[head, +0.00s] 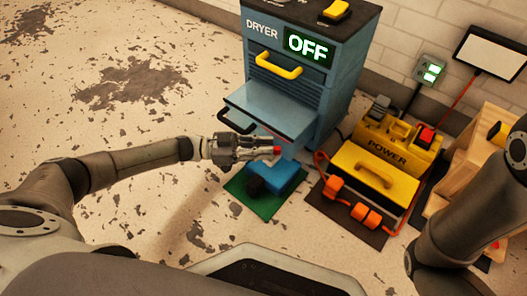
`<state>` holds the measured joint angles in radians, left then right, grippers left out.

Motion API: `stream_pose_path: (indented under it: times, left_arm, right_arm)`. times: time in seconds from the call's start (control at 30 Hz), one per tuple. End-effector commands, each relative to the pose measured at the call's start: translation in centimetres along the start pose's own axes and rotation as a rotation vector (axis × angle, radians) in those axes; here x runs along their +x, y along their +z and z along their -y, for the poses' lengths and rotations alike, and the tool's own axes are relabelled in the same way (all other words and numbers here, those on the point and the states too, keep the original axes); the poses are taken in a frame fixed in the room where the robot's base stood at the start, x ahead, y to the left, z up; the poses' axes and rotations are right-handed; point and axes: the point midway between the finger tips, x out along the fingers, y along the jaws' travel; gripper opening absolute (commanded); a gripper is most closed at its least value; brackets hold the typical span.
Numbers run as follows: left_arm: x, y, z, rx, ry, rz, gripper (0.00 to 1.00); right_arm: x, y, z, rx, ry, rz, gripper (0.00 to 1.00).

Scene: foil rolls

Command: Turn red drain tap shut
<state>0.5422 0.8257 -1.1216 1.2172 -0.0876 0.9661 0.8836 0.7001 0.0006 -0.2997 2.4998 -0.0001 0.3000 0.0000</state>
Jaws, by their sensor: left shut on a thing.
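The red drain tap (278,150) is a small red piece low on the front of the blue dryer (330,70), below its pulled-out drawer or tray (270,110). My left gripper (270,149) reaches in from the left and is shut on the red tap. The fingers cover much of the tap, so its turn angle cannot be told. My right arm shows at the right edge, but its gripper is not in view.
A blue container (283,176) with a black part sits on a green mat (237,189) below the gripper. A yellow POWER unit (375,172) with orange parts stands to the right. A wooden rack (465,175) is further right. The floor at left is free.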

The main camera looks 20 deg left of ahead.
Motion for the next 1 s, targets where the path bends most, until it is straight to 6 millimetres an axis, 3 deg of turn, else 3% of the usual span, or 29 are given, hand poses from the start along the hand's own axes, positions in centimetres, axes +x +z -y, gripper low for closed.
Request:
stream_pose_path:
  times: [0.63,0.67,0.8,1.0]
  left_arm:
    - [0.03,0.02,0.08,-0.001,0.049,0.0,0.0]
    - [0.03,0.02,0.09,0.0,0.049,0.0,0.2]
    - [0.05,0.0,0.08,0.0,0.049,-0.001,0.38]
    - [0.05,-0.01,0.08,0.0,0.048,-0.001,0.38]
  right_arm:
    - [-0.5,-0.16,0.11,0.0,0.0,0.0,0.37]
    - [-0.5,-0.16,0.11,0.0,0.0,0.0,0.37]
    - [-0.5,-0.17,0.11,0.001,0.0,0.0,0.37]
    - [-0.49,-0.18,0.11,0.001,0.0,0.0,0.37]
